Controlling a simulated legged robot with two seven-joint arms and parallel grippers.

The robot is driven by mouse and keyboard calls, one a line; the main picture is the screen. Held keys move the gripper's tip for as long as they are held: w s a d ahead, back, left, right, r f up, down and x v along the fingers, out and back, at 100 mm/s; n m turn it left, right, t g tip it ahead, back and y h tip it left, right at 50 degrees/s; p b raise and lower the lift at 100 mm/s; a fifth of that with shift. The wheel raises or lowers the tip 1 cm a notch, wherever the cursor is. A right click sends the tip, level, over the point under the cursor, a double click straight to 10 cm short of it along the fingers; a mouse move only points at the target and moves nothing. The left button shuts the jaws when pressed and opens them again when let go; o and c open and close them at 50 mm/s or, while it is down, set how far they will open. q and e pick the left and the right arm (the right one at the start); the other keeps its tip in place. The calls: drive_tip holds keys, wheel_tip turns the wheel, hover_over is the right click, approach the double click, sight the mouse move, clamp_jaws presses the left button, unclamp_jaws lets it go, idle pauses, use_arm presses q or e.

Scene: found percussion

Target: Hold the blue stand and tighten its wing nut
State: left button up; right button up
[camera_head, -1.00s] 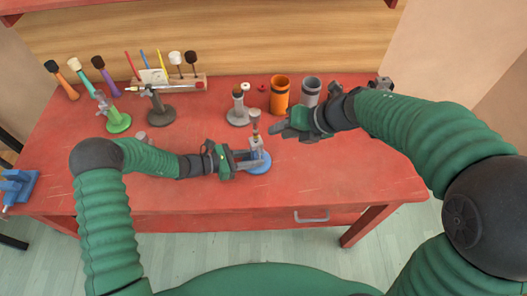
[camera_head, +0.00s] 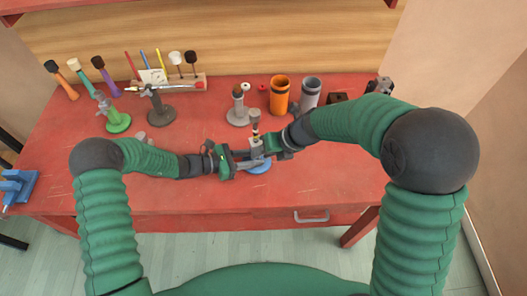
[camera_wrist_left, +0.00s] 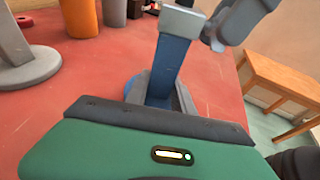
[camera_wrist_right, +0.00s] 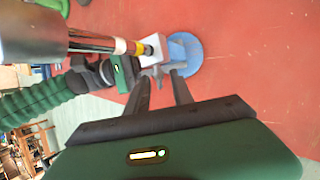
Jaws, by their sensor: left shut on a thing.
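The blue stand has a round blue base (camera_head: 259,168) near the table's middle; its blue post (camera_wrist_left: 170,68) rises to a grey block (camera_wrist_left: 183,20). My left gripper (camera_head: 236,160) comes from the left and is shut on the post, its fingers either side of it in the left wrist view (camera_wrist_left: 160,95). My right gripper (camera_head: 272,146) has come in from the right, close to the stand's top. In the right wrist view its fingers (camera_wrist_right: 160,88) are apart, pointing at the pale block (camera_wrist_right: 153,52). The small grey wing nut (camera_wrist_right: 177,76) appears near the fingertips, partly hidden.
A metal-ended rod with a yellow band (camera_wrist_right: 105,42) projects from the stand's top. Behind stand a grey stand (camera_head: 238,116), an orange cup (camera_head: 279,96) and a grey cup (camera_head: 311,94). A green stand (camera_head: 118,122) is at left. The table front is clear.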

clamp_jaws()
drive_tip(key=shift+d+f+y, duration=0.15)
drive_tip(key=shift+y, duration=0.15)
drive_tip(key=y, duration=0.2)
drive_tip(key=shift+d+f+m+g+y, duration=0.15)
drive_tip(key=shift+m+g+y, duration=0.15)
drive_tip(key=shift+m+g, duration=0.1)
drive_tip(key=y, duration=0.2)
drive_tip(key=m+y, duration=0.1)
drive_tip(key=y, duration=0.2)
drive_tip(key=shift+d+f+m+g+y, duration=0.2)
drive_tip(key=shift+f+m+g+y, duration=0.1)
drive_tip(key=shift+w, duration=0.1)
idle(1.0)
unclamp_jaws()
drive_tip(key=shift+r, duration=0.1)
